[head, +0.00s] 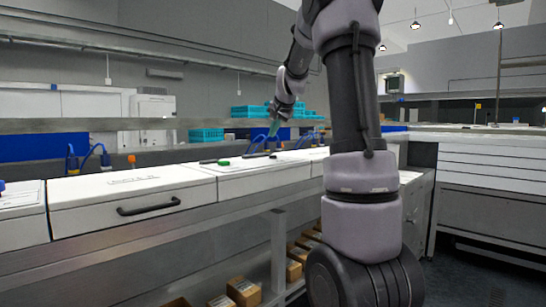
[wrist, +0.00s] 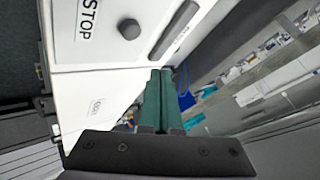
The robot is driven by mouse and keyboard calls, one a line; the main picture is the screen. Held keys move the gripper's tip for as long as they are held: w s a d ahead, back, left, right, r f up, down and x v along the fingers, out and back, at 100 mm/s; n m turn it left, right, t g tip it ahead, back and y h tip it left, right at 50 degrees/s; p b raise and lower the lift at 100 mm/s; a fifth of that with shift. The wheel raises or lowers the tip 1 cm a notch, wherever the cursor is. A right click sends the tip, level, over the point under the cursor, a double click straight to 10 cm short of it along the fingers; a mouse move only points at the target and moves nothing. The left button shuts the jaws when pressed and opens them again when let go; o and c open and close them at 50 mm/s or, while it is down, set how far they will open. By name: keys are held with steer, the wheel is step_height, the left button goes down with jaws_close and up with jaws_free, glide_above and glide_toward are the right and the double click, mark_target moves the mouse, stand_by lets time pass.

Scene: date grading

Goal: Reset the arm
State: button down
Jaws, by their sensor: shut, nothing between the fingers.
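My arm rises at the right of the head view and reaches over the white bench. My gripper (head: 274,127) is small and far off there, held above the bench top. In the wrist view my gripper (wrist: 166,75) shows two green fingers lying side by side. They are shut with nothing between them.
White lidded units (head: 130,190) line the bench; one has a black handle (head: 149,206). Teal crates (head: 206,135) stand behind. Cardboard boxes (head: 243,291) sit on a shelf below. A drawer cabinet (head: 490,165) stands at right. Open air surrounds my gripper above the bench.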

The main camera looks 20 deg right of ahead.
stand_by(0.5)
steer(key=s+a+f+n+y, duration=0.1)
steer(key=s+a, duration=0.5)
steer(key=s, duration=0.6)
steer(key=s+a+f+n+g, duration=0.1)
steer(key=s+a+f+n, duration=0.2)
steer(key=s, duration=0.9)
steer(key=s+a+f+n+g+y, duration=0.1)
steer(key=s+a+f, duration=0.1)
steer(key=s+a, duration=0.7)
steer(key=s, duration=0.2)
steer(key=shift+s+n+y, duration=0.3)
steer(key=shift+s+n, duration=0.1)
